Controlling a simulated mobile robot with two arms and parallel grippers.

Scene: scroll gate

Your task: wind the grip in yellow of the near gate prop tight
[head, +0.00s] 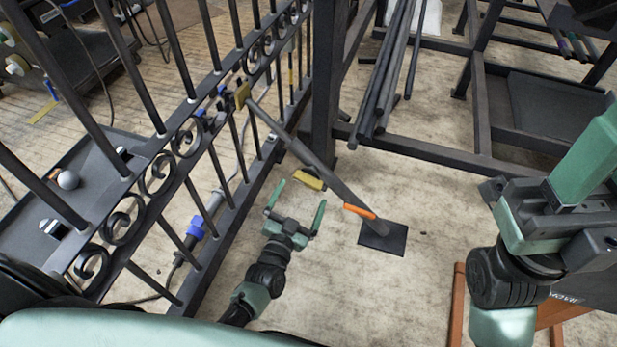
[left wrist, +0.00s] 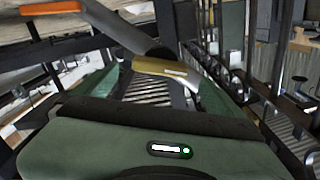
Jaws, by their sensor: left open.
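The near gate prop (head: 325,176) is a dark bar slanting from the scroll gate down to a black floor plate (head: 382,239). Its yellow grip (head: 309,180) sticks out at the bar's lower left side, about midway along. The yellow grip also shows in the left wrist view (left wrist: 160,68), across the space ahead of the fingers. An orange grip (head: 360,211) sits lower on the bar, near the plate. My left gripper (head: 298,195) is open and empty, its green fingers pointing towards the yellow grip, which lies just beyond them.
The dark scroll gate (head: 178,150) runs along the left. A dark steel frame (head: 420,148) with long bars (head: 388,75) stands behind the prop. A blue-ended tool (head: 196,228) lies by the gate's foot. The floor between the plate and my right arm is clear.

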